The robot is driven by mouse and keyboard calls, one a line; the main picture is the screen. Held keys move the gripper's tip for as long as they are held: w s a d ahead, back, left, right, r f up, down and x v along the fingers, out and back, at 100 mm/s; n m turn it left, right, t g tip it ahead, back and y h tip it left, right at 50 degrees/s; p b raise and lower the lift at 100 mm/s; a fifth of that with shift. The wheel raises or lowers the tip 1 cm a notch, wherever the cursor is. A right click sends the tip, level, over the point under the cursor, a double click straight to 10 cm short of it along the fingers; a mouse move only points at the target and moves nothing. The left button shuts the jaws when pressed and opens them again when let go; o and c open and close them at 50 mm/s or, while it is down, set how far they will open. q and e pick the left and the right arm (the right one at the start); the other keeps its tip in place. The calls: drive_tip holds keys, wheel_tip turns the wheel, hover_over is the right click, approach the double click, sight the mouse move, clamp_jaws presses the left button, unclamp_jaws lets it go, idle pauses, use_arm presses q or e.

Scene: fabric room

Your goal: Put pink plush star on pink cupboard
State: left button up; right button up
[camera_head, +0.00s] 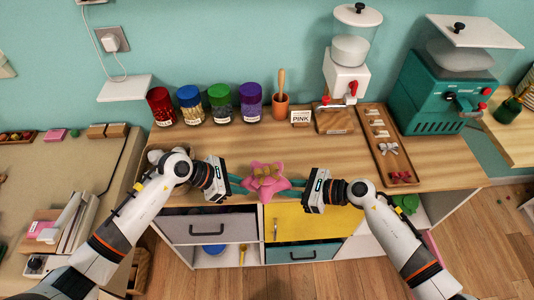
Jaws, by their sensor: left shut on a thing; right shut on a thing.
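The pink plush star (265,187) is at the front edge of the wooden counter, in the middle of the head view. My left gripper (238,184) is shut on its left side. My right gripper (295,184) is shut on its right side. The gripper fingers hide parts of its sides, and I cannot tell whether it rests on the counter or is held above it. A small sign reading PINK (301,118) stands at the back of the counter. A pink strip (434,252) shows low at the right; I cannot tell whether it is the pink cupboard.
Below the counter (440,165) are a grey drawer (230,229), a yellow front (320,222) and a teal drawer (325,251). Several lidded jars (220,102), a white dispenser (346,75), a wooden tray (374,128) and a teal machine (430,90) stand further back.

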sight(287, 159)
use_arm(q)
drive_tip(key=shift+w, duration=0.15)
use_arm(e)
drive_tip(key=shift+w, duration=0.15)
